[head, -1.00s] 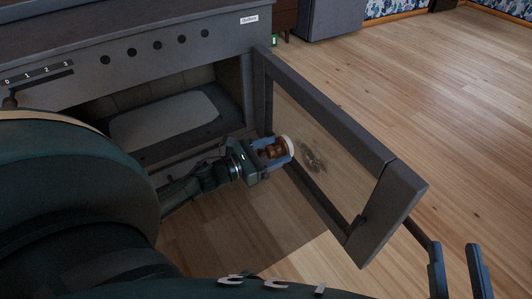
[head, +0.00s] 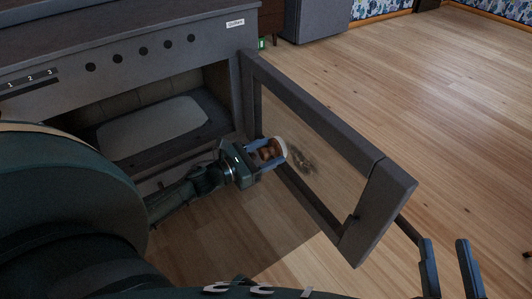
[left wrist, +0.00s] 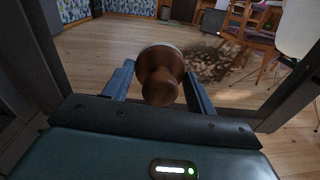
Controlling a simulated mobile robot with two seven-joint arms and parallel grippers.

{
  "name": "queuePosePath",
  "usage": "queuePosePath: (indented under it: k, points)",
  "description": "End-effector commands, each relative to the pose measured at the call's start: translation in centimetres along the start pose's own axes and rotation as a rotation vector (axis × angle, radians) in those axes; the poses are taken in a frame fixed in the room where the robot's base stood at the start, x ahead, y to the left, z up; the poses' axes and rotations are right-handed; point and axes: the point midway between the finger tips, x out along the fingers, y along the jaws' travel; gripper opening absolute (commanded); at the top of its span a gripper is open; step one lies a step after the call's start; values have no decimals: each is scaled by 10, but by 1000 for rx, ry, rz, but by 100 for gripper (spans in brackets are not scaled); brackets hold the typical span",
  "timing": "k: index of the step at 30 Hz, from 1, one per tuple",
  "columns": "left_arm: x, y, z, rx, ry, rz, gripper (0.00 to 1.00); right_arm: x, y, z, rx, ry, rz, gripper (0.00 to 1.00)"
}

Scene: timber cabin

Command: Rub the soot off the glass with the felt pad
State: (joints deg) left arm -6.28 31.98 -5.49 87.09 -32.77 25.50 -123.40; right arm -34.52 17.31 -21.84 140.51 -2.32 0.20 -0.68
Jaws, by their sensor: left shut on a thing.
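My left gripper (head: 270,151) is shut on the felt pad, gripping its brown wooden knob. The pale felt face (head: 281,147) is turned towards the oven door's glass (head: 325,178); whether it touches I cannot tell. The dark, patchy soot (head: 302,160) is on the glass just right of the pad. In the left wrist view the pad (left wrist: 161,68) stands between the fingers, partly hidden by its knob, with speckled soot (left wrist: 215,62) to its right. My right gripper (head: 445,243) is open and empty at lower right, beyond the door's outer end.
The dark-framed door (head: 378,210) stands open from the grey oven (head: 190,50). The oven's cavity holds a pale slab (head: 152,126). Wooden floor (head: 430,110) is clear to the right. Chairs (left wrist: 250,30) show through the glass in the left wrist view.

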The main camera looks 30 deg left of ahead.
Motion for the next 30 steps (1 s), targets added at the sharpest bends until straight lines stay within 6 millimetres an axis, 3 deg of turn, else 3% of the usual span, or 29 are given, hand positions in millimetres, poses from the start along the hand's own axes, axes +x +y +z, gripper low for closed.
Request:
queuePosePath:
  k: [20,30]
  points:
    - [12,-1,0,0,0,-1,39,-1,0,3,0,2,0,36]
    - [10,-23,3,-2,0,-1,39,1,0,-3,0,2,-1,36]
